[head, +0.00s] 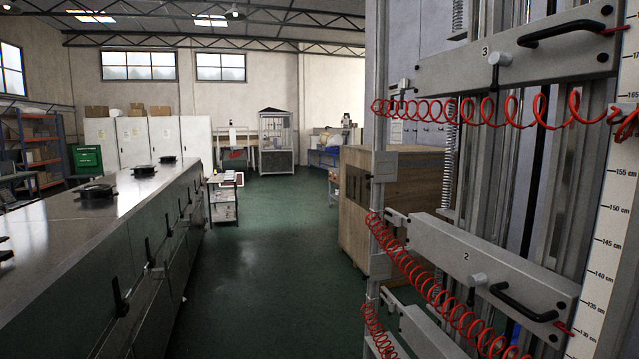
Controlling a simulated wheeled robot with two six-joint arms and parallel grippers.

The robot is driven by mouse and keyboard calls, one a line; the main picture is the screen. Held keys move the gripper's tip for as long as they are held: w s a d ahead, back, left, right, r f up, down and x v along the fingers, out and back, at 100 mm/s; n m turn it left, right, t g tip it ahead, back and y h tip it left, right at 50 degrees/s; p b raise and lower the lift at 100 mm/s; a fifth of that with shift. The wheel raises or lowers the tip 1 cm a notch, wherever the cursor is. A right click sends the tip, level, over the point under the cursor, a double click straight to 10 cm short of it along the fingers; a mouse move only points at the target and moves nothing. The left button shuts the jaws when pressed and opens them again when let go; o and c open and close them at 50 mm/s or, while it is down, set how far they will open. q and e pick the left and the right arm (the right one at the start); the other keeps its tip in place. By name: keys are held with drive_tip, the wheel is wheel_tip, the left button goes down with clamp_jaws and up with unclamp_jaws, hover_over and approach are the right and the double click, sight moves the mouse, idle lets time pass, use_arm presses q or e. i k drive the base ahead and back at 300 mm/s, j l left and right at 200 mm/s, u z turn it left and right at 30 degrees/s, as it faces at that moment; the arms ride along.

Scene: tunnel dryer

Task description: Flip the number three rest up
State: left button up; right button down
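The number three rest (440,79) is a long grey bar marked "3" at the upper right. It is mounted across a metal frame of vertical rails (580,150). A black handle (565,32) sits on its right part, and a round grey knob (499,59) with a short stem sits near the number. A red coiled cord (490,108) hangs just below it. The bar slopes slightly up to the right, and its right end lies close to the picture's edge. Neither of my grippers is in view.
A similar bar marked "2" (440,240) is below, with its own handle and red coil (425,275). A height scale (612,240) runs down the right edge. A wooden crate (410,190) stands behind the frame. A long metal counter (110,225) is at left; green floor (270,270) between is clear.

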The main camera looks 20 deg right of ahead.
sight(385, 162)
drive_tip(key=i+j+z, duration=0.1)
drive_tip(key=i+z, duration=0.35)
drive_tip(key=i+j+z, duration=0.4)
drive_tip(key=i, duration=0.2)
drive_tip(key=i+j+z, duration=0.6)
drive_tip(key=j, duration=0.2)
drive_tip(key=i+j+z, duration=0.15)
drive_tip(key=j, duration=0.25)
drive_tip(key=i+j+z, duration=0.2)
drive_tip(key=j, duration=0.2)
drive_tip(key=i+j+z, duration=0.15)
drive_tip(key=j, duration=0.25)
drive_tip(key=i+j+z, duration=0.15)
drive_tip(key=j, duration=0.6)
